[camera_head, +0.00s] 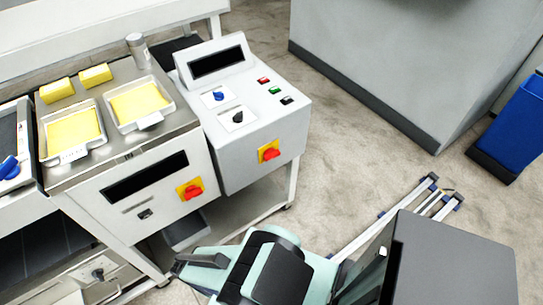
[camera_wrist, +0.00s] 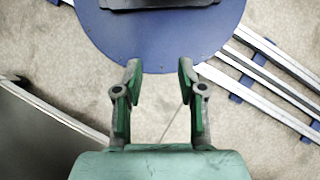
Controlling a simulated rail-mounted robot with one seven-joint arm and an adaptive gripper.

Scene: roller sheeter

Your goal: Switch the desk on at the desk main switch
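The grey control desk (camera_head: 255,125) stands at the centre of the head view, with a display, a blue knob, a black knob and small buttons on its sloped top. A red rotary switch on a yellow plate (camera_head: 269,152) is on its front face; its position is too small to read. A similar red-and-yellow switch (camera_head: 190,189) is on the steel-topped unit to the left. My gripper (camera_wrist: 158,80) is open and empty in the wrist view, over the floor and parts of my own base. Neither switch shows in the wrist view, so the gripper is away from both.
The steel-topped unit (camera_head: 82,172) carries trays of yellow sheets (camera_head: 74,132) and yellow blocks (camera_head: 95,75). A large grey cabinet (camera_head: 400,60) and a blue bin (camera_head: 515,125) stand at the right. Open floor (camera_head: 345,150) lies right of the desk.

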